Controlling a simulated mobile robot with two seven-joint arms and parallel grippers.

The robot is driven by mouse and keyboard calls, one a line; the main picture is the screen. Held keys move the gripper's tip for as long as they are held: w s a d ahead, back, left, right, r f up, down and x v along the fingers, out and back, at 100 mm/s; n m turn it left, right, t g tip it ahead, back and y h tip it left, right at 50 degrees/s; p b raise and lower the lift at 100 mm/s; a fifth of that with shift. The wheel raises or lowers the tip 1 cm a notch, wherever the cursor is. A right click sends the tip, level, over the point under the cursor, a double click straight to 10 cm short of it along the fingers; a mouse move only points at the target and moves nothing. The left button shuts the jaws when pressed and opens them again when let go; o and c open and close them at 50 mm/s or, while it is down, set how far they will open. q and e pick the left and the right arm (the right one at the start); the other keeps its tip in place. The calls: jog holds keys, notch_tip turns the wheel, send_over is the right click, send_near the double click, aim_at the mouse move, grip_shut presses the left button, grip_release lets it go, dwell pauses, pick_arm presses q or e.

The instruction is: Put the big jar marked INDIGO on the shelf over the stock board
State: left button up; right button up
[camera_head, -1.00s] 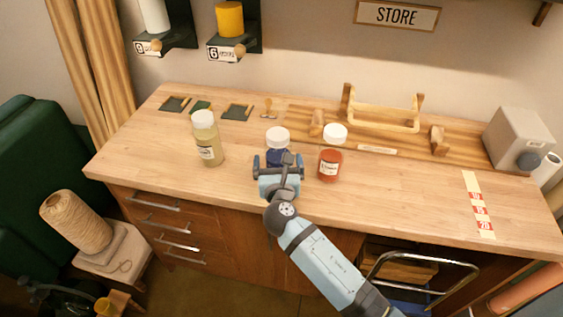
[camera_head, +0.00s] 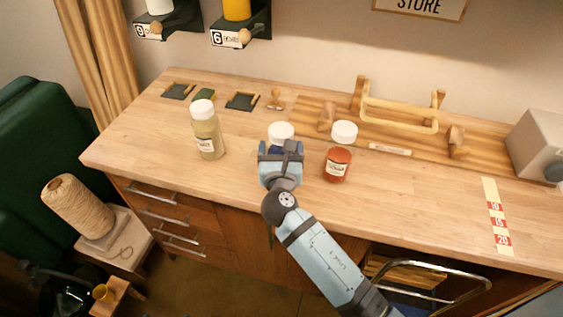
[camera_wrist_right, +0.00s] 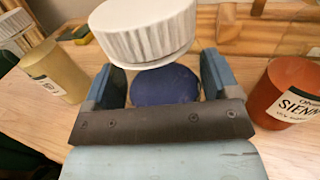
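A blue jar with a white lid (camera_head: 281,131) stands upright on the table, its body mostly hidden behind my right gripper (camera_head: 281,152). In the right wrist view its blue body (camera_wrist_right: 166,86) sits between the two fingers, close against both. My right gripper looks shut on it. Its label is hidden, so I cannot read INDIGO. A wooden board (camera_head: 372,138) lies at the back of the table, with a raised wooden rack (camera_head: 400,117) on it. My left gripper is not in view.
A red-orange jar (camera_head: 338,165), labelled SIENNA in the wrist view, stands close right of the blue jar. A tall yellowish jar (camera_head: 207,135) stands to the left. A grey box (camera_head: 538,143) is at the right end. The front right of the table is mostly clear.

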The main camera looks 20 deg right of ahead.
jog(key=c, duration=1.1)
jog(key=shift+c, duration=0.9)
jog(key=shift+r, duration=0.15)
